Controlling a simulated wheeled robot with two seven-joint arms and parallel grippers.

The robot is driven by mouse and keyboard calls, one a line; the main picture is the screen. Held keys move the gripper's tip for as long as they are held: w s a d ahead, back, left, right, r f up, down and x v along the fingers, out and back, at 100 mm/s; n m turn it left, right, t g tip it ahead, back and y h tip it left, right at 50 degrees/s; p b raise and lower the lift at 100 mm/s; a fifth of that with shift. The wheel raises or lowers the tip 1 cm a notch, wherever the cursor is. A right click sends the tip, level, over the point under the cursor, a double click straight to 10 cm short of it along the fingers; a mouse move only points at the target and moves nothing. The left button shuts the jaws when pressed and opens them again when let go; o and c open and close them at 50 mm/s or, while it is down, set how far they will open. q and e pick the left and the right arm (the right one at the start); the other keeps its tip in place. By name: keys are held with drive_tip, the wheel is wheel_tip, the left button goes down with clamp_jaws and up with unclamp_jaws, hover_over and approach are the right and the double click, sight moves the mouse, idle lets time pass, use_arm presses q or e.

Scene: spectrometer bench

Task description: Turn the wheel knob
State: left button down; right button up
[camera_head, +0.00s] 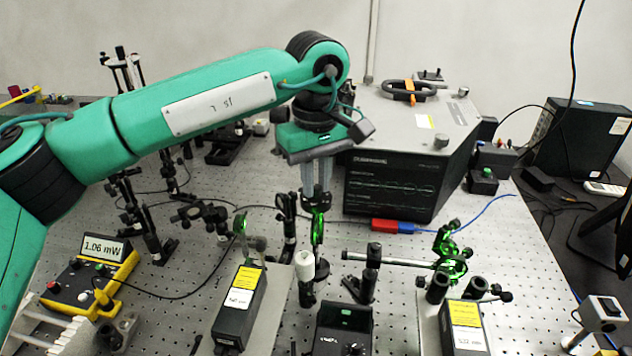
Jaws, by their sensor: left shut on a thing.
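My left gripper (318,190) points down in the middle of the view, at the end of the green arm that comes in from the left. Its pale fingers are shut on a small dark part, seemingly the wheel knob (318,200), at the top of an optics mount. The fingers hide most of the knob. Just below it a green-lit round optic (318,226) shows, on a dark upright post. My right gripper is not in view.
A large dark spectrometer box (395,190) stands right behind the gripper. Posts and mounts crowd the perforated bench (205,275). A power meter (92,280) reading 1.06 mW is at left. Labelled black boxes (238,312) stand in front, with a white-topped post (304,265).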

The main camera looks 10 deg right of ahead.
use_arm(q)
drive_tip(key=m, duration=0.4)
drive_tip(key=shift+m, duration=0.3)
drive_tip(key=m, duration=0.2)
drive_tip(key=shift+m, duration=1.7)
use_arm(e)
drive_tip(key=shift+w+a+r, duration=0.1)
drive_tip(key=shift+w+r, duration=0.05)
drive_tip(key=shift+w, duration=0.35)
use_arm(q)
drive_tip(key=c, duration=1.3)
unclamp_jaws()
drive_tip(key=shift+c, duration=0.2)
drive_tip(key=shift+r+b, duration=0.1)
drive_tip(key=shift+b, duration=0.2)
